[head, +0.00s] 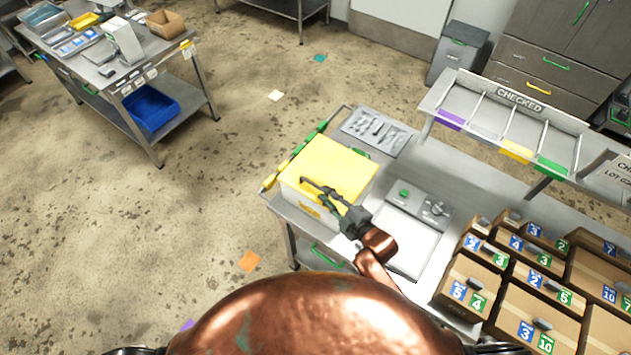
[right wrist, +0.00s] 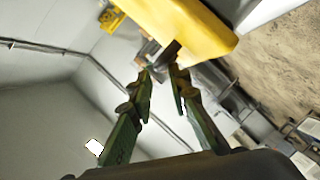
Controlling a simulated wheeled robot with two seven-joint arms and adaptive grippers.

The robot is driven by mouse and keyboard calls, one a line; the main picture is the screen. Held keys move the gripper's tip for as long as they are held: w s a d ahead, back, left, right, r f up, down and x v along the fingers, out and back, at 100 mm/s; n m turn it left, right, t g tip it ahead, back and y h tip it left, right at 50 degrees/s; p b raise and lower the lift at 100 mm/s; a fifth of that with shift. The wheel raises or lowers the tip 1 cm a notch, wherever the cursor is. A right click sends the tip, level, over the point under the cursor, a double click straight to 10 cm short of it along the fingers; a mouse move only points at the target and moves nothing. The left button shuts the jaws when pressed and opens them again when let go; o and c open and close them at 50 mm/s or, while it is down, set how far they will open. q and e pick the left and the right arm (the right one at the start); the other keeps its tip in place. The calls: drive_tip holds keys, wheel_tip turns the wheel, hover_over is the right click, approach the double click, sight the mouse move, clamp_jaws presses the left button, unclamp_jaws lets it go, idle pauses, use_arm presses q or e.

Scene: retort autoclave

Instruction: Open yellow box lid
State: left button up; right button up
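The yellow box has a white body (head: 299,196) and a flat yellow lid (head: 332,163). It stands at the left end of the steel bench, and the lid lies closed on it. My right gripper (head: 312,193) is at the box's near side, by the lid's front edge. In the right wrist view its two green-and-dark fingers (right wrist: 164,77) have a gap between them. A small dark piece (right wrist: 170,51) shows by the fingertips beneath the yellow edge (right wrist: 205,35). I cannot tell if they touch it. My left gripper is not in view.
A grey tray (head: 378,130) lies behind the box and a scale-like device (head: 418,205) to its right. Several numbered cartons (head: 470,285) fill the bench's right. A raised "CHECKED" rack (head: 480,115) stands at the back. Open floor lies left of the bench.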

sight(318, 187)
drive_tip(key=p+x, duration=0.1)
drive_tip(key=x, duration=0.4)
drive_tip(key=shift+w+a, duration=0.25)
drive_tip(key=shift+a, duration=0.1)
drive_tip(key=shift+w+a+f, duration=0.15)
drive_tip(key=shift+w+a, duration=0.1)
drive_tip(key=shift+w, duration=0.05)
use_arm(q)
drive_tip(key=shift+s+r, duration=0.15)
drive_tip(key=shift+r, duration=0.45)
use_arm(e)
drive_tip(key=shift+c, duration=0.5)
drive_tip(key=c, duration=0.3)
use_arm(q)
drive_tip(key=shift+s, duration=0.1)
use_arm(e)
clamp_jaws()
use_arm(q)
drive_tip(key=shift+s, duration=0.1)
